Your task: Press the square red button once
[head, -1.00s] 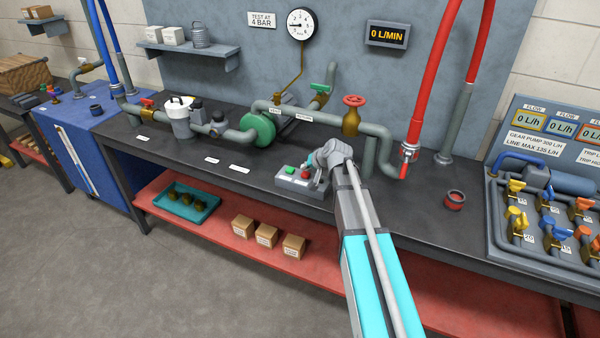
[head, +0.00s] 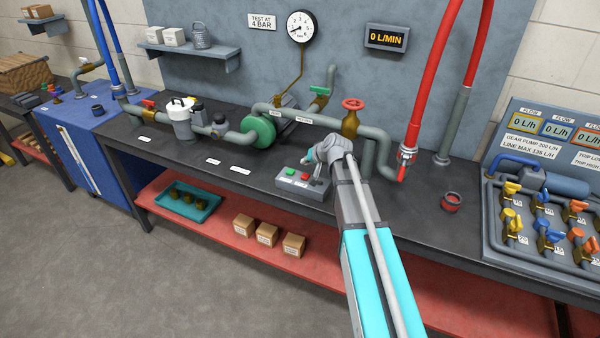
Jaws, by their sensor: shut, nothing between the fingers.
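A grey control box (head: 289,187) sits near the front edge of the dark bench, left of my arm's wrist. A green button (head: 290,171) and a red button (head: 304,175) show on its top, the red one to the right of the green. The red button is in clear view but too small for me to tell whether it is pressed in. My gripper (head: 317,170) is shut and empty, pointing down at the right side of the box, close to the red button. Its fingertips are small and partly merge with the grey box, so contact cannot be told.
Pipework with a green pump (head: 260,131) and a red handwheel (head: 353,104) stands behind the box. A red hose (head: 425,85) comes down at the right. A red-grey ring (head: 452,202) lies on the bench. A valve panel (head: 490,236) is at far right.

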